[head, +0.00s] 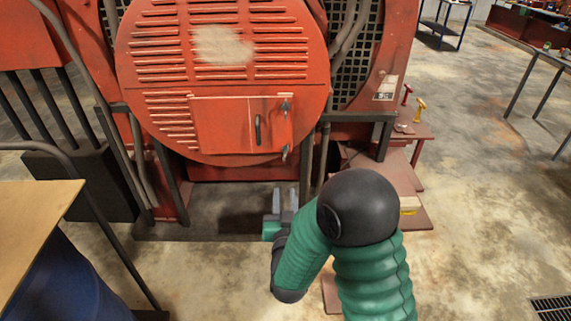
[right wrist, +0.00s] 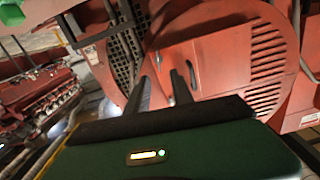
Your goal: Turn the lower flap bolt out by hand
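The round red louvred cover (head: 160,50) carries a rectangular flap (head: 220,128) with a dark handle (head: 257,130). The lower flap bolt (head: 285,152) is a small grey piece at the flap's lower right corner; the upper bolt (head: 285,105) sits above it. My right gripper (head: 283,192) is below the lower bolt in the head view, fingers pointing up. Its two fingers stand apart with nothing visible between them; they also show in the right wrist view (right wrist: 160,82), in front of the red cover (right wrist: 235,60). My left gripper is not in view.
Pipes (head: 325,140) and a dark frame post (head: 384,138) stand right of the cover. A red step (head: 385,170) and a small shelf with red and yellow tools (head: 420,106) are farther right. A wooden tabletop (head: 35,215) is at the left.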

